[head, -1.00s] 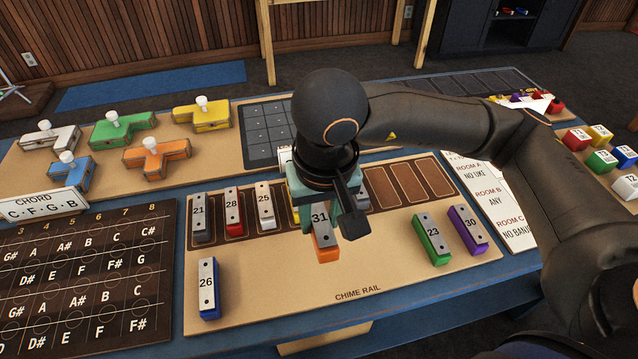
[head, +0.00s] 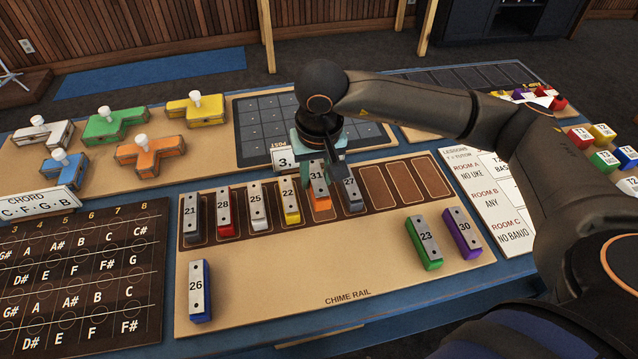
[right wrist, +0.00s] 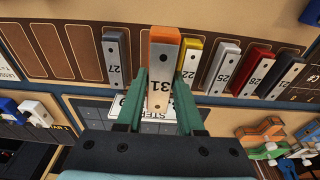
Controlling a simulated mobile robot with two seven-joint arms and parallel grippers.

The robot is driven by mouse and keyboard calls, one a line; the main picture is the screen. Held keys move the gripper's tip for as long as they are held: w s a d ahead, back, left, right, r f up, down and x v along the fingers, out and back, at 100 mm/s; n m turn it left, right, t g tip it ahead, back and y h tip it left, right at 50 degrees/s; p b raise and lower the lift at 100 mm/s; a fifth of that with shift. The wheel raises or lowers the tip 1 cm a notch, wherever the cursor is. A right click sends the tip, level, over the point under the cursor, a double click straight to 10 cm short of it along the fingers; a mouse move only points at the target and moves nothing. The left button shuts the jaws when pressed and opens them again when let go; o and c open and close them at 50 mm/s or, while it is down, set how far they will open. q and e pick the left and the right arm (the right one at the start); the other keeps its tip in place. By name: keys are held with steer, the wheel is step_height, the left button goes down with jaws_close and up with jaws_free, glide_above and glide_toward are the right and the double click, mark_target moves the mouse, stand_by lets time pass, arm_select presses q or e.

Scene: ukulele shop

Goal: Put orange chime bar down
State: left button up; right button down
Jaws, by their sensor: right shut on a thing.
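The orange chime bar (head: 320,200) has a metal top plate marked 31. It is over the slot row of the chime rail (head: 290,265), between the yellow bar 22 (head: 290,203) and the dark grey bar 27 (head: 350,190). My right gripper (head: 318,172) is shut on its far end. In the right wrist view the orange bar (right wrist: 163,50) lies between the green fingers of the gripper (right wrist: 160,98). I cannot tell whether its underside touches the rail. My left gripper is not in view.
The red bar 28 (head: 225,210), white bar 25 (head: 257,205) and grey bar 21 (head: 192,218) stand in slots to the left. Empty slots (head: 405,183) are to the right. Blue bar 26 (head: 200,290), green bar 23 (head: 425,242) and purple bar 30 (head: 462,233) lie nearer.

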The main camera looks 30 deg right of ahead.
mark_target(320, 168)
steer(key=w+f, duration=0.1)
steer(key=d+f, duration=0.1)
steer(key=f, duration=0.1)
steer(key=w+d+f, duration=0.1)
steer(key=shift+w+f, duration=0.15)
steer(key=shift+w, duration=0.2)
steer(key=shift+w+f+p, duration=0.15)
steer(key=shift+f+p, duration=0.15)
steer(key=shift+f, duration=1.45)
steer(key=shift+f, duration=0.15)
steer(key=c, duration=0.5)
jaws_free()
steer(key=shift+d, duration=0.1)
steer(key=shift+c, duration=0.2)
steer(key=r, duration=0.4)
steer(key=s+r, duration=0.1)
steer(key=r, duration=0.7)
steer(key=shift+s+a+r, duration=0.15)
steer(key=shift+s+a, duration=0.1)
steer(key=shift+s, duration=0.1)
